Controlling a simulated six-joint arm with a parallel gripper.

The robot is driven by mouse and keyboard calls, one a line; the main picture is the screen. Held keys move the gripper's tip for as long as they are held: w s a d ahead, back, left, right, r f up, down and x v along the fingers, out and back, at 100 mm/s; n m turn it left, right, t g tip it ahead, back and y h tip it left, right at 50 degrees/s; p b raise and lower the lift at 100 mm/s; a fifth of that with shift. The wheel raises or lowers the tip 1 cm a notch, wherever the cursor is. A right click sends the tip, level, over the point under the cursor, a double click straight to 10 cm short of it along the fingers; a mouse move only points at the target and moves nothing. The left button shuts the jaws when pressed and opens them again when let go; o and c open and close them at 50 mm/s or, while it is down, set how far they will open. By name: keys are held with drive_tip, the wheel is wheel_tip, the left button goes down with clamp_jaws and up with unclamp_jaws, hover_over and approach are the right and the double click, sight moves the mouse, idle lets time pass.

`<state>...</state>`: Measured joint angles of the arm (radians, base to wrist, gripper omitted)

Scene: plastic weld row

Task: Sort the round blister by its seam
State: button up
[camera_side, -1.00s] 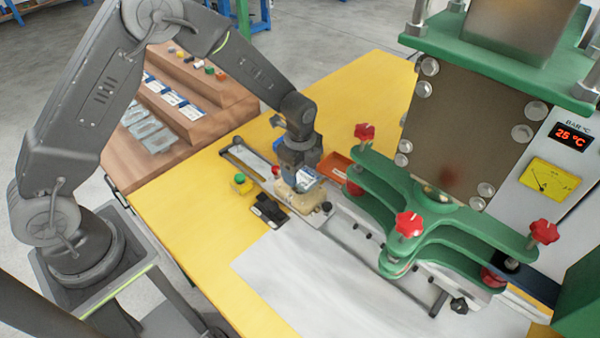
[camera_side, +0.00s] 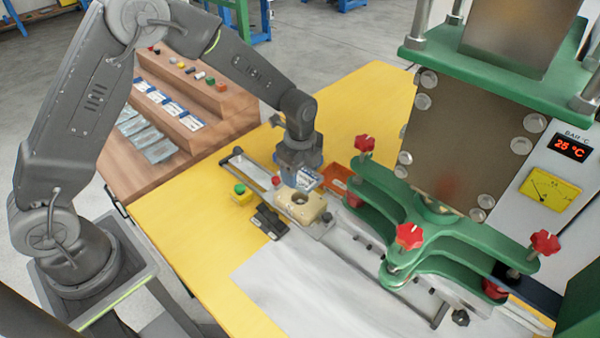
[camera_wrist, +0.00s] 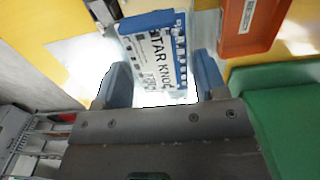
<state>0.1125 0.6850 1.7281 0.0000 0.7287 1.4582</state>
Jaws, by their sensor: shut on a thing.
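My gripper (camera_side: 298,182) is shut on the blister (camera_side: 308,178), a clear pack with a blue and white card. In the wrist view the card (camera_wrist: 158,50) reads "STAR KNOB" and sits between the two blue fingers. The blister is held above and just behind the beige nest (camera_side: 298,213), whose round hollow is bare. The blister's seam cannot be made out in either view. An orange tray (camera_side: 338,172) lies just right of my gripper; it also shows at the top right of the wrist view (camera_wrist: 262,18).
A green press with red star knobs (camera_side: 410,236) stands close on the right. A yellow box with a green button (camera_side: 241,195) and a black block (camera_side: 268,222) are left of the nest. Wooden steps (camera_side: 190,115) with rows of packs stand at back left.

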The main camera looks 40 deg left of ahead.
drive_tip(key=shift+r, duration=1.95)
drive_tip(key=shift+a, duration=0.1)
drive_tip(key=w+a+f, duration=0.1)
drive_tip(key=w+a, duration=0.2)
drive_tip(key=a, duration=0.8)
drive_tip(key=w+a+f, duration=0.1)
drive_tip(key=w+a, duration=0.3)
drive_tip(key=a, duration=0.7)
drive_tip(key=shift+n, duration=0.4)
drive_tip(key=w+d+f, duration=0.2)
drive_tip(key=d, duration=0.1)
drive_tip(key=w+d+f, duration=0.2)
drive_tip(key=d, duration=0.1)
drive_tip(key=w+d+f, duration=0.2)
drive_tip(key=d, duration=0.1)
drive_tip(key=shift+f, duration=2.35)
